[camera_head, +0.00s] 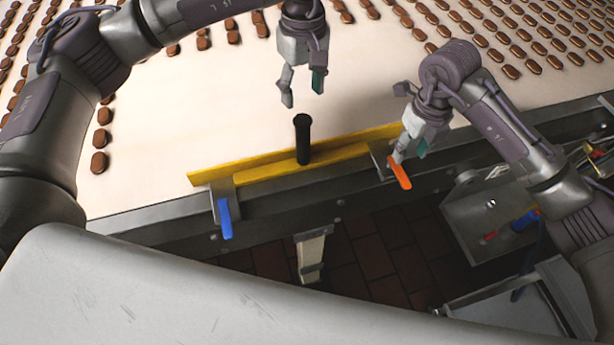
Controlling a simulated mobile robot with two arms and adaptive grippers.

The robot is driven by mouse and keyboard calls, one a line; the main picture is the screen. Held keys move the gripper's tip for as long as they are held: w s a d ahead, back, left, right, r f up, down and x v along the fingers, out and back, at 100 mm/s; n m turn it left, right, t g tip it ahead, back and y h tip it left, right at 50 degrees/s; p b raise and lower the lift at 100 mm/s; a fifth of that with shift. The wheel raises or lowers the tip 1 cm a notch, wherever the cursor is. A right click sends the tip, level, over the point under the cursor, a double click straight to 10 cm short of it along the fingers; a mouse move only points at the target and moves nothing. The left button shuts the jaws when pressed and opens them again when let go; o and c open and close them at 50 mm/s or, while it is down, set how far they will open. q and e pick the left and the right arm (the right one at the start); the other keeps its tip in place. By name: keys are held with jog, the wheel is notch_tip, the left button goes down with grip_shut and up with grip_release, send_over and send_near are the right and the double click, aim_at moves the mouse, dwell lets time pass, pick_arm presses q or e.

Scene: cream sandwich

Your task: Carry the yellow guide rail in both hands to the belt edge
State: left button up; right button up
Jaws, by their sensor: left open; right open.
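The yellow guide rail (212,174) lies along the near edge of the pale belt (180,120). A black upright post (303,140) stands at its middle. A blue lever (225,218) is at the rail's left bracket, and an orange lever (399,172) at its right bracket. My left gripper (303,92) is open and empty above the belt, beyond the black post. My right gripper (409,155) is open at the orange lever's upper end, partly covering the rail's right end. I cannot tell whether it touches the lever.
Rows of brown sandwich biscuits (510,72) lie on the belt at the back, right and left. The belt's middle is bare. A metal box (490,215) with small tools is at the lower right. A brick-tiled floor (375,250) shows below the belt frame.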

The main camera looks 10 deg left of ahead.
jog(key=shift+r, duration=1.7)
